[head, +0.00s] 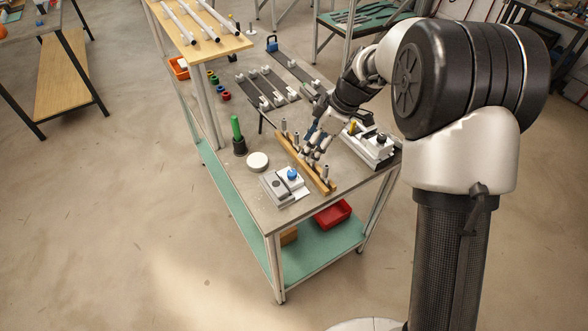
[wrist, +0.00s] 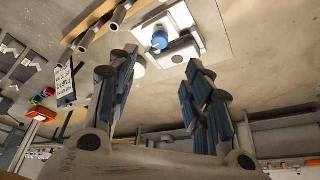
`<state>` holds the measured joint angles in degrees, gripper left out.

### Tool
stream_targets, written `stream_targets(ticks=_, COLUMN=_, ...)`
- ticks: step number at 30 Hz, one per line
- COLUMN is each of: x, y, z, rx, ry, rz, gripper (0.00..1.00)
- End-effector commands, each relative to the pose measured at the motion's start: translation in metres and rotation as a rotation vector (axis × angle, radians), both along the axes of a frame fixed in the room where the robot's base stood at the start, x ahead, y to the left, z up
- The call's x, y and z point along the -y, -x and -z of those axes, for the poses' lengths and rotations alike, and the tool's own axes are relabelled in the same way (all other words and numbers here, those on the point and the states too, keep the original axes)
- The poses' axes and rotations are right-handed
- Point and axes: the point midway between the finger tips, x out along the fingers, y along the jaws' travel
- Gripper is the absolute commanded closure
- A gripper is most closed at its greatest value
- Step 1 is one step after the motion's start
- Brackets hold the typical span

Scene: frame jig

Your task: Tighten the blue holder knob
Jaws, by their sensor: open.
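The blue knob (head: 292,174) sits on a grey and white holder (head: 278,188) near the table's front corner. In the wrist view the blue knob (wrist: 160,40) shows at the top centre, beyond the fingertips, with the holder's white plate (wrist: 212,44) around it. My gripper (head: 312,152) is open and empty, to the right of and behind the knob in the head view, by a wooden bar. Its spread fingers (wrist: 157,68) show in the wrist view with a clear gap between them. They are apart from the knob.
A wooden bar (head: 322,182) with upright metal pegs lies beside the holder. A white round disc (head: 258,161) and a green-handled tool in a dark cup (head: 238,145) stand left. A fixture with a black knob (head: 381,139) is at right. Dark rails (head: 265,88) lie farther back.

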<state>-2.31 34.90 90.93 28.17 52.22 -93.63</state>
Motion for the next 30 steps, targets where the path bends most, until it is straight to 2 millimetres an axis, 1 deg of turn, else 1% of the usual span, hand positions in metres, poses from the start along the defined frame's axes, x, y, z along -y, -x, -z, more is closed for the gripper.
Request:
stream_targets(ticks=1, x=-0.005, y=0.000, z=0.014, rx=-0.003, ry=0.000, rz=-0.002, gripper=0.54)
stream_targets(ticks=6, x=-0.019, y=-0.003, z=0.049, rx=-0.003, ry=0.000, rz=-0.001, gripper=0.54)
stream_targets(ticks=12, x=-0.034, y=-0.006, z=0.087, rx=-0.002, ry=0.001, rz=0.000, gripper=0.54)
stream_targets(ticks=15, x=-0.040, y=-0.007, z=0.101, rx=-0.002, ry=0.001, rz=0.000, gripper=0.54)
stream_targets(ticks=21, x=-0.047, y=-0.009, z=0.116, rx=0.000, ry=0.001, rz=0.000, gripper=0.54)
stream_targets(ticks=30, x=-0.048, y=-0.009, z=0.118, rx=0.001, ry=0.001, rz=0.000, gripper=0.54)
